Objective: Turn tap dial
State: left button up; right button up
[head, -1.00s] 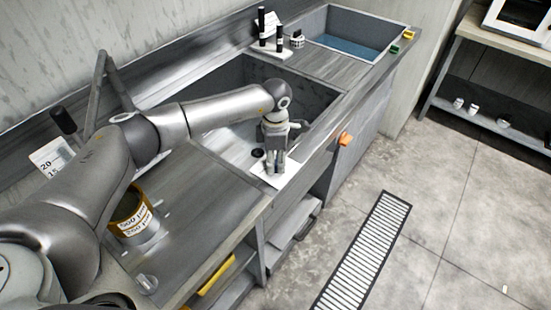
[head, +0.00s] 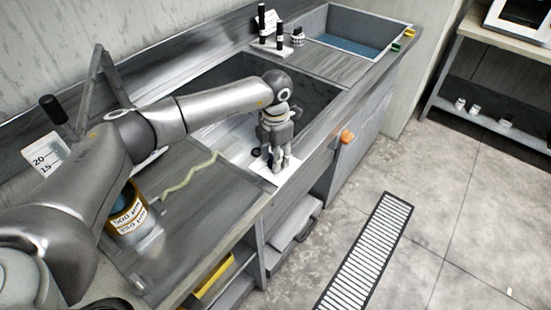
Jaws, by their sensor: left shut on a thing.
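My left gripper (head: 277,167) points down over a white plate (head: 268,168) at the front edge of the sink (head: 310,95). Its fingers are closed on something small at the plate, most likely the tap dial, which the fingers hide. A small black round part (head: 256,152) shows just left of the fingers; I cannot tell if it belongs to the dial. My right gripper is out of view.
A wavy pale green strip (head: 188,181) lies on the counter. Black-handled items (head: 262,28) stand behind the sink, beside a blue-bottomed basin (head: 350,50). An orange knob (head: 347,136) is on the front.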

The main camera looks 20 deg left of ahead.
pick_arm(q)
jog(key=n+b, duration=0.1)
jog(key=n, duration=0.2)
jog(key=shift+n, duration=0.4)
jog(key=n+b, duration=0.1)
jog(key=n, duration=0.2)
jog(key=shift+a+n, duration=0.1)
jog(key=shift+n, duration=0.2)
jog(key=n+b, duration=0.1)
jog(key=n, duration=0.4)
jog(key=shift+r+n+b, duration=0.1)
jog(key=shift+n+b, duration=0.25)
jog(key=shift+n, duration=0.35)
jog(key=shift+w, duration=0.1)
jog(key=o, duration=1)
notch_tip(320, 180, up, 12)
jog(key=shift+f, duration=0.1)
